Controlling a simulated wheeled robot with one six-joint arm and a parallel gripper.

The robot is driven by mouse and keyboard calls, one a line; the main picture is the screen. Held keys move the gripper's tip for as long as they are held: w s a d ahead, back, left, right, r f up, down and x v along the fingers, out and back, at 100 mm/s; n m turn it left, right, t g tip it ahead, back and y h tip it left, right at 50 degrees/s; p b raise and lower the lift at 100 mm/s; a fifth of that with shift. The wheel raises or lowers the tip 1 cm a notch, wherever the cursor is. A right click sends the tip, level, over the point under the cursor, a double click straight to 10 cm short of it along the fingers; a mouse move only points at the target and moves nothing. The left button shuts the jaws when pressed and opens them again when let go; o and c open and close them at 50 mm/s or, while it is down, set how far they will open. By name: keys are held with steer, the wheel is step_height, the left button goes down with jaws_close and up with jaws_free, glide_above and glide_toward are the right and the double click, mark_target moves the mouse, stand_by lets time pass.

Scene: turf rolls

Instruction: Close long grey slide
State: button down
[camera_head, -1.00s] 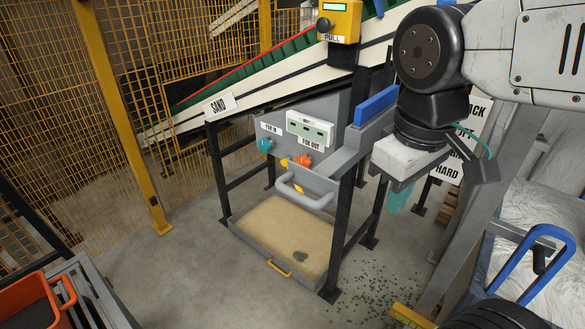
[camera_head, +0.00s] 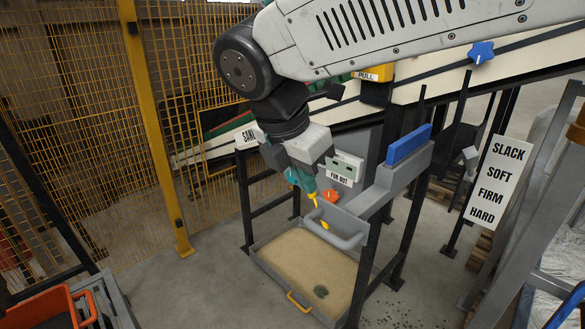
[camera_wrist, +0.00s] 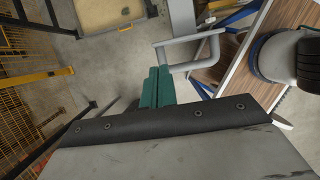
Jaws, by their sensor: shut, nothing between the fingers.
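A long grey bar (camera_head: 388,172), which looks like the slide, runs from beside the blue block towards the front of the sand stand. A grey U-shaped handle (camera_head: 349,241) sticks out at its near end. How far the bar stands out I cannot tell. My gripper (camera_head: 307,187) has teal fingers, shut and empty, pointing down in front of the control panel, above and left of the handle in the head view. In the wrist view the shut fingers (camera_wrist: 157,88) are left of the grey handle (camera_wrist: 190,66), apparently apart from it. My gripper hides part of the panel.
Yellow and orange knobs (camera_head: 331,196) sit close to my fingers. A sand tray (camera_head: 290,262) with a yellow handle lies below. A blue block (camera_head: 408,145) stands on the grey part. A yellow mesh fence (camera_head: 70,130) is at left; the floor in front is open.

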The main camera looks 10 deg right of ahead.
mark_target(311, 214)
steer(key=shift+x, duration=2.65)
